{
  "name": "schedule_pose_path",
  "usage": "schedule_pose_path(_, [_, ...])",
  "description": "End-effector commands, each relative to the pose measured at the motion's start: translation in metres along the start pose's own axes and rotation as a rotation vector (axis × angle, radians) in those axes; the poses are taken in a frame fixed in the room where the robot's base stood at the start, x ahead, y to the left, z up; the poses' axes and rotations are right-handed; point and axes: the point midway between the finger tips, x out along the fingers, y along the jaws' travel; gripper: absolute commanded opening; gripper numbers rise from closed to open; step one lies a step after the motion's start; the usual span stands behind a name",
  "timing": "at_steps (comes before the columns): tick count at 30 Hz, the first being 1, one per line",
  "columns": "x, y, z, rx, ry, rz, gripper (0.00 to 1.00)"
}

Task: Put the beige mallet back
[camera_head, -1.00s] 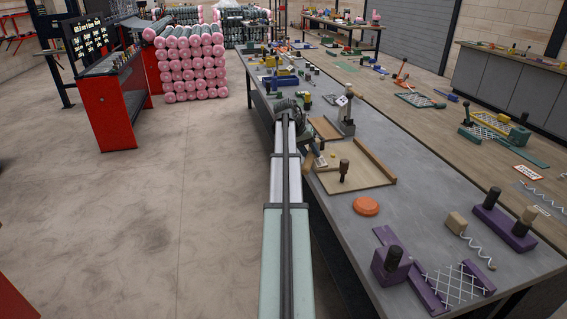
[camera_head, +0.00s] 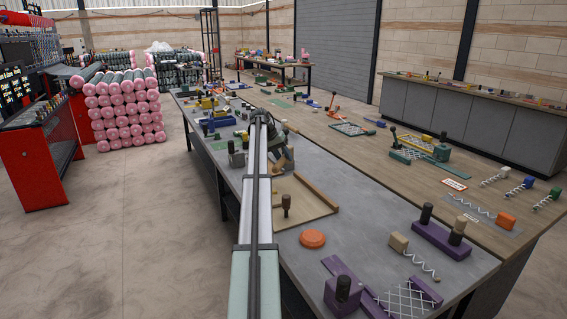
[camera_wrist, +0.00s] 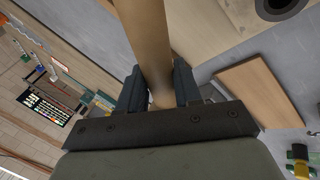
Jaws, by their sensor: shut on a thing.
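The beige mallet's round handle (camera_wrist: 148,40) runs up between the jaws of my gripper (camera_wrist: 158,92) in the wrist view. The two dark jaws are shut on it. In the head view my gripper is small and partly hidden by my own arm, with the beige mallet (camera_head: 283,158) beside it, over the near table. A tan, low-walled wooden tray (camera_head: 318,202) lies on the table just in front of the gripper. The mallet's full shape is not clear.
A dark-handled tool (camera_head: 286,204) stands in the tray. An orange disc (camera_head: 312,239) and purple blocks with mesh (camera_head: 343,292) lie nearer. A grey block with a dark knob (camera_head: 236,156) stands left of the gripper. Bare grey table (camera_head: 365,225) shows right of the tray.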

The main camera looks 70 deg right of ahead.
Motion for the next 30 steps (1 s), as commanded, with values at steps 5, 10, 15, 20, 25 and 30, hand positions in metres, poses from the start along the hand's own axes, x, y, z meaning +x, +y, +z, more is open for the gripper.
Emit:
schedule_pose_path(5, [0.003, 0.000, 0.005, 0.017, -0.006, 0.003, 0.00])
schedule_pose_path(10, [0.009, -0.004, 0.006, 0.016, -0.005, 0.003, 0.00])
schedule_pose_path(15, [0.021, -0.010, 0.009, 0.015, -0.005, 0.003, 0.00])
schedule_pose_path(20, [0.035, -0.017, 0.012, 0.016, -0.006, 0.003, 0.00])
schedule_pose_path(25, [0.049, -0.024, 0.015, 0.016, -0.005, 0.003, 0.00])
schedule_pose_path(30, [0.062, -0.031, 0.018, 0.015, -0.006, 0.003, 0.00])
